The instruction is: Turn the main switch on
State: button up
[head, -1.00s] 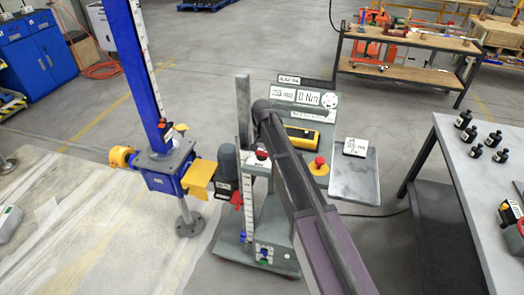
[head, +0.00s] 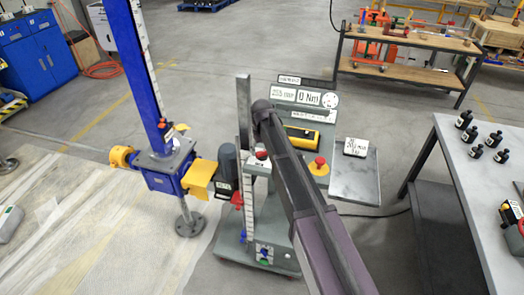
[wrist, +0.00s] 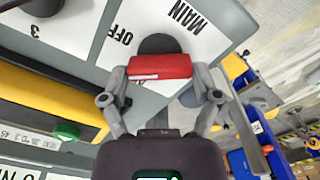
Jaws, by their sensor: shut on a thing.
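The main switch (wrist: 158,43) shows in the wrist view as a dark round hub with a red handle (wrist: 160,67) on a white plate (wrist: 188,22). The plate carries the words MAIN and OFF. My gripper (wrist: 160,74) has one finger at each end of the red handle and is shut on it. The handle lies nearly level across the picture. In the head view my arm covers much of the grey test stand (head: 280,264), and I cannot make out the gripper there. A small red part (head: 262,155) shows just left of my arm.
A blue screw jack with a tall column (head: 150,75) stands left of the stand. A red stop button on yellow (head: 319,165) and a grey side shelf (head: 353,185) are right of my arm. A grey table (head: 455,160) with black bottles stands at the right.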

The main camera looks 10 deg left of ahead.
jog(key=n, duration=0.5)
jog(key=shift+s+n, duration=0.1)
jog(key=shift+n, duration=0.2)
jog(key=n, duration=0.4)
jog(key=shift+a+n, duration=0.1)
jog(key=shift+n, duration=0.3)
jog(key=shift+s, duration=0.1)
jog(key=o, duration=1)
jog(key=shift+c, duration=0.2)
jog(key=shift+m, duration=0.3)
